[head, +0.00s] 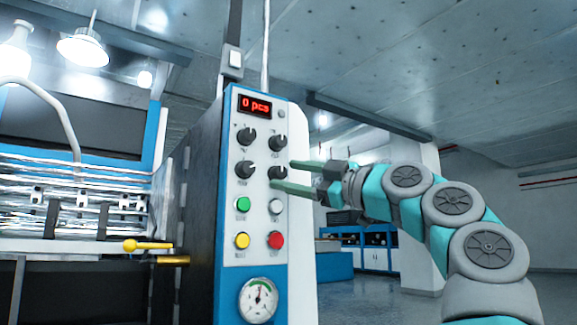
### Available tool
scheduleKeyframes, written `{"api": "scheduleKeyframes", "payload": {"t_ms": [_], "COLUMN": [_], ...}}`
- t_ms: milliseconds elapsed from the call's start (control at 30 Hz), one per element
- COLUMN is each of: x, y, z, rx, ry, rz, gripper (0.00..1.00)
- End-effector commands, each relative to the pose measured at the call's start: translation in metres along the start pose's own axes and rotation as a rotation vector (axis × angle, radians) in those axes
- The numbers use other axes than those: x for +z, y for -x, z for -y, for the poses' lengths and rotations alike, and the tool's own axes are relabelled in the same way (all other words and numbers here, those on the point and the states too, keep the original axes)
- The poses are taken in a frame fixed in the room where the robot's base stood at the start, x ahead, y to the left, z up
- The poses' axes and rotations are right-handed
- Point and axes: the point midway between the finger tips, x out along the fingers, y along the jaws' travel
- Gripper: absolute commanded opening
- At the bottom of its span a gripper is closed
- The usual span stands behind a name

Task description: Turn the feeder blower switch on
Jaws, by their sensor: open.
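A white and blue control panel (260,259) stands in the middle of the head view and carries several black rotary switches. They are an upper left switch (246,136), an upper right switch (279,142), a lower left switch (245,169) and a lower right switch (277,172). Their labels are too small to read, so I cannot tell which is the feeder blower switch. My gripper (281,175) is open, with green fingers pointing left at the lower right switch. One fingertip shows above that switch and one below. I cannot tell whether they touch it.
Below the switches are green (242,204), white (276,206), yellow (241,240) and red (275,240) buttons, then a round gauge (258,301). A red display (255,105) reads "0 pcs". A yellow handle (147,245) sticks out from the machine at left. Open floor lies at right.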

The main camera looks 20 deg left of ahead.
Motion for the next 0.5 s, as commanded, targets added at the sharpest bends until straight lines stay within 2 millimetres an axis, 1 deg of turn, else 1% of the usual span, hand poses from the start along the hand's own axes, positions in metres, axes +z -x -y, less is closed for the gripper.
{"api": "scheduleKeyframes", "payload": {"t_ms": [33,100,367,500], "x": [-0.0018,-0.0013,-0.0005,-0.0005], "y": [-0.0067,-0.0111,-0.0123,-0.0122], "z": [-0.0019,-0.0013,-0.0001,-0.0001], "rx": [-0.001,0.0,0.001,0.001], "ry": [-0.001,-0.001,0.001,0.0], "rz": [0.0,0.0,0.0,0.0], "gripper": [0.67,0.67,0.67,0.51]}}
